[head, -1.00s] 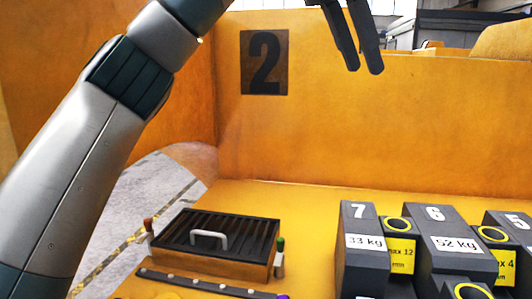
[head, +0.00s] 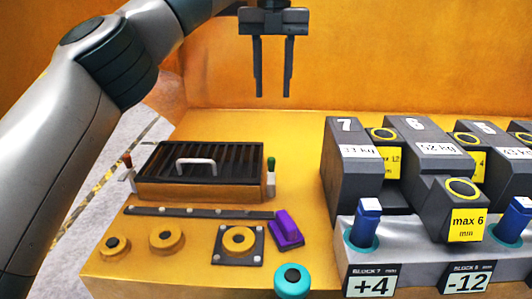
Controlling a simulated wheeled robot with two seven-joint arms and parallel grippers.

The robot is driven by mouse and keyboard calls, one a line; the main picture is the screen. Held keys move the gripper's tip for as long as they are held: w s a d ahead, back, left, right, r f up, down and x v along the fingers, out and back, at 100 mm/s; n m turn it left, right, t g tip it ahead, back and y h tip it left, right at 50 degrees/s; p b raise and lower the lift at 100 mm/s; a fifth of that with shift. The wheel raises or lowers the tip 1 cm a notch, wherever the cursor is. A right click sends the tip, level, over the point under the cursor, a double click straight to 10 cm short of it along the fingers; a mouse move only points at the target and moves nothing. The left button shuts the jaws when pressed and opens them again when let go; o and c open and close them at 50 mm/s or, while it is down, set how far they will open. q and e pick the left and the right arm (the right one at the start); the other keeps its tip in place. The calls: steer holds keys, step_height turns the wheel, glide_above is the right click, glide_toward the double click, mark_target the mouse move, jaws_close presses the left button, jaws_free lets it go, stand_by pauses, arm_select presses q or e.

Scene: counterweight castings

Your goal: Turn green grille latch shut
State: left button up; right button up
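The grille (head: 210,165) is a dark slatted panel with a pale handle (head: 196,163), set on an orange box on the yellow surface at left. The green latch (head: 271,164) stands upright on a pale bracket at the grille's right side. A red-brown latch (head: 127,160) is at its left side, leaning slightly. My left gripper (head: 273,95) points down with its fingers apart, empty, above and behind the green latch and touching nothing. My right gripper is not in view.
Dark numbered blocks (head: 342,187) with yellow tags stand at right. In front of the grille are a dark strip (head: 190,212), round knobs (head: 167,236), a purple lever (head: 287,230) and a teal knob (head: 292,281). An orange wall (head: 400,60) rises behind.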

mark_target(271, 159)
arm_select(q)
steer(key=shift+a, duration=0.1)
step_height(271, 159, down, 16)
steer(key=shift+f+p, duration=0.1)
steer(key=shift+p, duration=0.2)
steer(key=shift+f, duration=0.6)
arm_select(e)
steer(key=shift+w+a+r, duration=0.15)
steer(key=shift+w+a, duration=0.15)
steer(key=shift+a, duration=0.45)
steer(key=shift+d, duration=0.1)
arm_select(q)
jaws_close()
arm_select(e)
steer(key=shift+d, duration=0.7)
